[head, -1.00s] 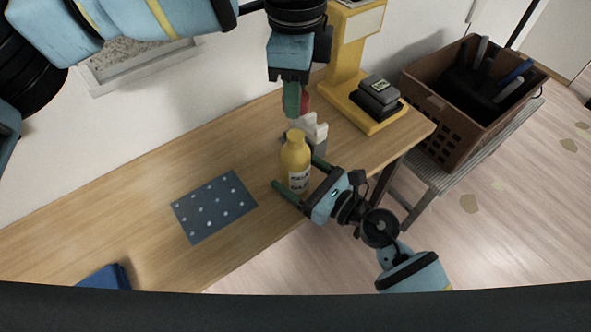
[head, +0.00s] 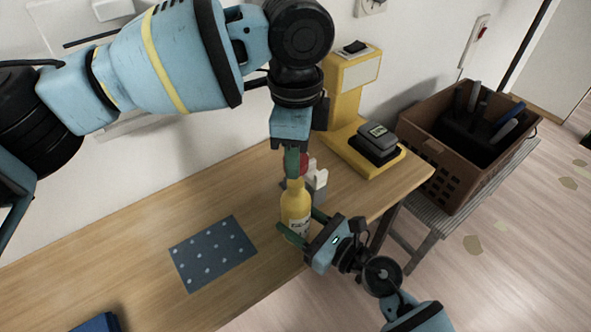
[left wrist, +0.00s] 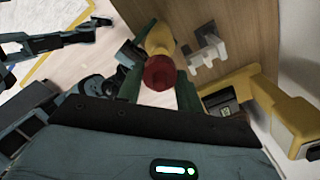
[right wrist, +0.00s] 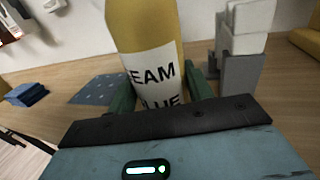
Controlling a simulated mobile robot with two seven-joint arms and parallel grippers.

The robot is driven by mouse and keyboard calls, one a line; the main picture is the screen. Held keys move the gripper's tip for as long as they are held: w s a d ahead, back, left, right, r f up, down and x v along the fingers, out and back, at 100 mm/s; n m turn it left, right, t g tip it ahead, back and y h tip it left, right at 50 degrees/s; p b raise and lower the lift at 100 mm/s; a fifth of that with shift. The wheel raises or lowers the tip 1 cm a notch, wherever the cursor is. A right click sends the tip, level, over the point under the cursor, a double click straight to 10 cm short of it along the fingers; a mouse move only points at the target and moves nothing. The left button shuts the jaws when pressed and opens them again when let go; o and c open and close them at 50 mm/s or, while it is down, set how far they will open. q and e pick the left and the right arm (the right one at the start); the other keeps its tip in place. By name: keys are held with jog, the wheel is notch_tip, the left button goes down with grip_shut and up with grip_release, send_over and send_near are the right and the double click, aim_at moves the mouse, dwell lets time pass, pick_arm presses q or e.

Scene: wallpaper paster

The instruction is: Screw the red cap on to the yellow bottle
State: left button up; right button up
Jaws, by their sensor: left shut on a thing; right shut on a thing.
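The yellow bottle (head: 297,207) stands upright on the table near its front edge. My right gripper (head: 300,226) is shut on the bottle's lower body, and the white label shows between its fingers in the right wrist view (right wrist: 152,78). The red cap (head: 303,160) is in my left gripper (head: 293,166), which points down from above and is shut on it. In the left wrist view the red cap (left wrist: 160,72) sits between the green fingers, with the yellow bottle (left wrist: 159,41) beyond it. The cap is just above or at the bottle's mouth; whether they touch cannot be told.
A grey and white block holder (head: 316,178) stands close behind the bottle. A yellow stand (head: 345,130) with a dark device is at the table's back right. A dotted blue mat (head: 213,253) lies left. A brown crate (head: 436,150) sits beyond the table's right end.

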aim_at(297, 183)
pick_arm(q)
jog(key=shift+f, duration=1.2)
jog(key=shift+f, duration=0.1)
jog(key=shift+f, duration=0.8)
jog(key=shift+f, duration=0.6)
jog(key=m, duration=2.7)
jog(key=shift+d, duration=0.1)
